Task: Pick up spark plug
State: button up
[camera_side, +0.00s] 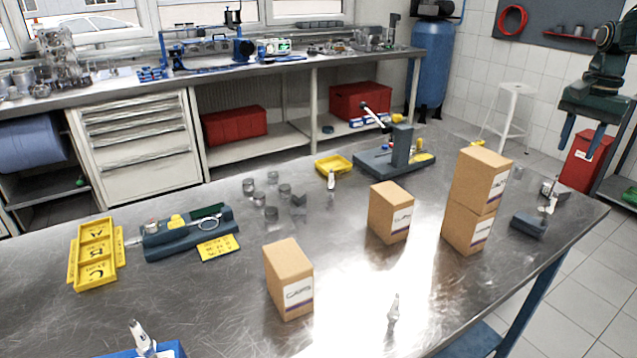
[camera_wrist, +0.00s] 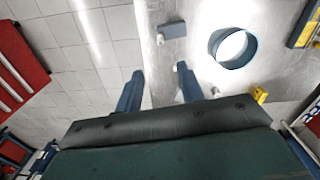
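Several pale, spark-plug-like parts show in the side view. One spark plug (camera_side: 393,309) stands on the bare front of the steel table, and another (camera_side: 331,180) stands near the small yellow tray. A third (camera_side: 143,338) is in a blue holder at the bottom left. A similar part (camera_side: 551,203) is at the right end, by a dark grey block (camera_side: 529,225). My gripper (camera_side: 578,142) is open and empty, raised beyond the table's right end. In the wrist view its blue fingers (camera_wrist: 158,88) are apart, with nothing between them.
Cardboard boxes stand on the table: a stack of two (camera_side: 468,228), one in the middle (camera_side: 390,212), and one at the front (camera_side: 289,280). A yellow tray (camera_side: 332,165) and a grey-blue stand (camera_side: 395,160) are at the back. The table's front middle has free room.

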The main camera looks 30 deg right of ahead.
send_near(555, 198)
jog(key=shift+d+f, duration=0.15)
jog(key=shift+f, duration=1.15)
jog(key=shift+d+f, duration=0.1)
jog(key=shift+f, duration=1.15)
jog(key=shift+a+f, duration=0.1)
jog(key=shift+f, duration=2.5)
grip_shut()
